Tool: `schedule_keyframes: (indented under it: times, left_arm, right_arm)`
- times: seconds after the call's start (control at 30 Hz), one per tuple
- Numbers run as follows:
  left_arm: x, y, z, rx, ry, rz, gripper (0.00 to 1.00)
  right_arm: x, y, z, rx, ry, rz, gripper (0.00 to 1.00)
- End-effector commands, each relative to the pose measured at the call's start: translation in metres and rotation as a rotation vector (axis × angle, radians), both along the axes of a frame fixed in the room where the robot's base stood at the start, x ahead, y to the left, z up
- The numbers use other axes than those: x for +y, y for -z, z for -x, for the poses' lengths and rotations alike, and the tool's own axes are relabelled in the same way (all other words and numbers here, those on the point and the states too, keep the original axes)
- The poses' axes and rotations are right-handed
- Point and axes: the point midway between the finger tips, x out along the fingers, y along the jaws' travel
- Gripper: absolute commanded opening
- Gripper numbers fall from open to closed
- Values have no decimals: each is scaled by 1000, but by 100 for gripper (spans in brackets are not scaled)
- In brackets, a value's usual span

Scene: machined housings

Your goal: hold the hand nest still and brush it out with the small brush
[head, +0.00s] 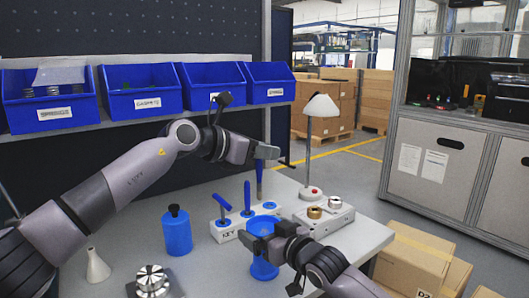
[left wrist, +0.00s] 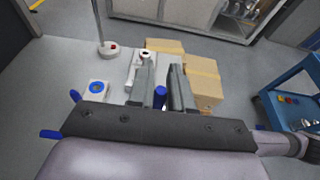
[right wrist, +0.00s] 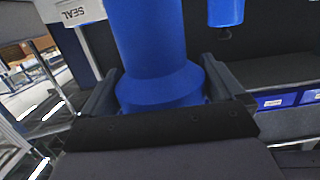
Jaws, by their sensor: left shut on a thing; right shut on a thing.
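The hand nest, a blue cup-like piece with a flared rim (head: 262,268), stands near the front of the bench. My right gripper (head: 277,243) is shut on it, and in the right wrist view the blue nest (right wrist: 158,60) fills the space between the fingers. My left gripper (head: 266,153) is higher and farther back, shut on a slim blue handle (head: 260,180), apparently the small brush. Its blue end (left wrist: 160,96) shows between the fingers in the left wrist view.
A white labelled block (head: 226,233) with blue-handled tools stands left of the nest. A blue bottle (head: 177,232), white cone (head: 97,268) and silver part (head: 152,280) are farther left. A fixture with metal rings (head: 325,221) and a lamp (head: 320,107) stand right. Blue bins (head: 145,91) line the shelf.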

Motion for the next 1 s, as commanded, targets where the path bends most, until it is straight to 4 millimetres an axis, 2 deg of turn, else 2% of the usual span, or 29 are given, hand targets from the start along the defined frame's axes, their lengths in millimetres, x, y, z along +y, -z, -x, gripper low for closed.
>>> schedule_keyframes:
  times: [0.77,1.0]
  left_arm:
    - [0,71,1,1,0,0,0]
    - [-14,74,19,-3,3,-2,0]
  right_arm:
    - [0,0,0,1,0,1,59]
    - [0,1,0,1,0,1,59]
